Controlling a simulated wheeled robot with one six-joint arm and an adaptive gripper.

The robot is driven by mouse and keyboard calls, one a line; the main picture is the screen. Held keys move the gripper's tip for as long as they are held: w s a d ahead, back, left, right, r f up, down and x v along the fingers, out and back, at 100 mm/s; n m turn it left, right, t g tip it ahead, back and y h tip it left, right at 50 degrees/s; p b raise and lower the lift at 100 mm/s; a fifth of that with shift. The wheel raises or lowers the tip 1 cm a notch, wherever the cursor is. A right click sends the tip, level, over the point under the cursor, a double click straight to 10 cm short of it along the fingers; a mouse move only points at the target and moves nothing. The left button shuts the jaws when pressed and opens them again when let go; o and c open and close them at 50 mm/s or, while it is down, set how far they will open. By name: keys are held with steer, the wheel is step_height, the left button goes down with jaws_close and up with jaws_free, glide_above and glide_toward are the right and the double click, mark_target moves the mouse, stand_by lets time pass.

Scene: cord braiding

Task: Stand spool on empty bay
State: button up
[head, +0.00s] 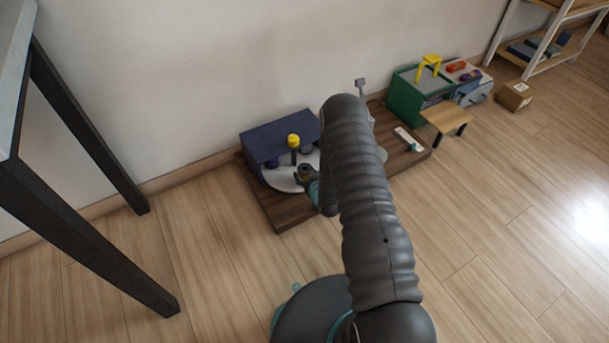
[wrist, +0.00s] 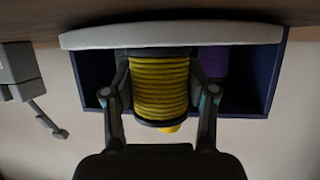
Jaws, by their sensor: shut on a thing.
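My gripper (wrist: 162,95) is shut on a yellow-wound spool (wrist: 160,85), one finger on each side. The wrist view is upside down, and the spool looks upright in it. In the head view the spool's dark top (head: 305,172) shows at the front edge of the white round plate (head: 281,183), partly hidden by my arm. I cannot tell whether the spool touches the plate (wrist: 170,35). A purple spool (wrist: 213,62) stands behind it; it also shows at the plate's left in the head view (head: 272,162). A yellow-topped post (head: 293,141) rises near the plate's middle.
A navy box (head: 280,133) covers the back of the plate, on a dark wooden board (head: 278,215) against the wall. A grey device (wrist: 20,75) stands beside it. A green bin (head: 407,100) and small wooden stool (head: 446,117) are to the right. A dark-legged table (head: 85,235) is at left.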

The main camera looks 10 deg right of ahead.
steer(key=o, duration=1.2)
